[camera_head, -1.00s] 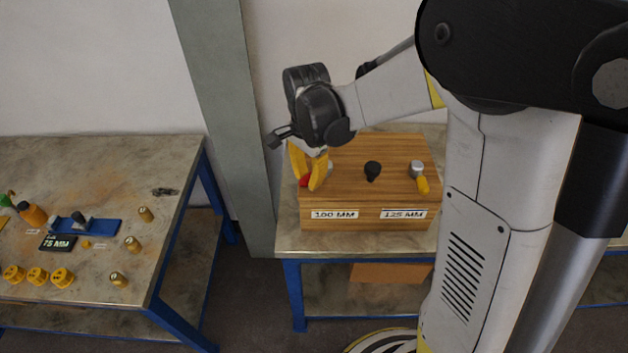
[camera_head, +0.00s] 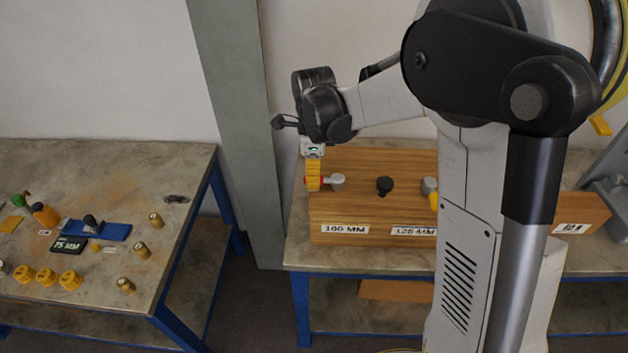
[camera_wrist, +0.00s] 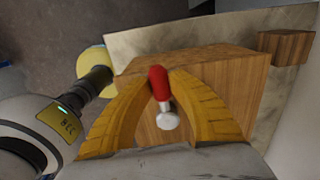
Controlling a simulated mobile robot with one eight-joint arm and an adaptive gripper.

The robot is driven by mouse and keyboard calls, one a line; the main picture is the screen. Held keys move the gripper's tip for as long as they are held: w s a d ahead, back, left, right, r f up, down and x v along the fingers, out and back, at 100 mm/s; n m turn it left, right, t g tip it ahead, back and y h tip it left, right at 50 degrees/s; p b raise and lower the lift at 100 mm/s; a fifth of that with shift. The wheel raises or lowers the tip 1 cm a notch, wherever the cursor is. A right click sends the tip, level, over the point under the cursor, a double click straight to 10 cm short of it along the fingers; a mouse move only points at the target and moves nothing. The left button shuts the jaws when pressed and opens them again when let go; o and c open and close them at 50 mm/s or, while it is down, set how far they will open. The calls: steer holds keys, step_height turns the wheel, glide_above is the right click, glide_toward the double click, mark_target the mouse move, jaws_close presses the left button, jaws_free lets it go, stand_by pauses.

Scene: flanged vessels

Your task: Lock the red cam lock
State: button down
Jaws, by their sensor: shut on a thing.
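The red cam lock (camera_wrist: 158,84) shows in the wrist view as a red handle on a grey round pivot (camera_wrist: 168,120). It sits at the left end of the wooden block (camera_head: 372,205); in the head view its grey pivot (camera_head: 337,181) shows just right of my fingers. My gripper (camera_head: 313,186) has yellow fingers, which come down over the red handle. In the wrist view the fingers (camera_wrist: 160,85) are on both sides of the red handle and shut on it. In the head view most of the handle is hidden by the fingers.
A black knob (camera_head: 385,185) and a second grey pivot (camera_head: 429,185) with a yellow handle stand farther right on the block. Labels read 100 MM (camera_head: 345,229) and 125 MM (camera_head: 413,231). A left table (camera_head: 120,180) holds yellow and brass parts. A grey post (camera_head: 238,130) stands between the tables.

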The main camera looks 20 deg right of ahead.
steer(key=shift+w, duration=0.1)
stand_by(0.3)
steer(key=c, duration=1.2)
jaws_free()
steer(key=shift+d, duration=0.1)
steer(key=shift+c, duration=0.2)
step_height(320, 180, up, 12)
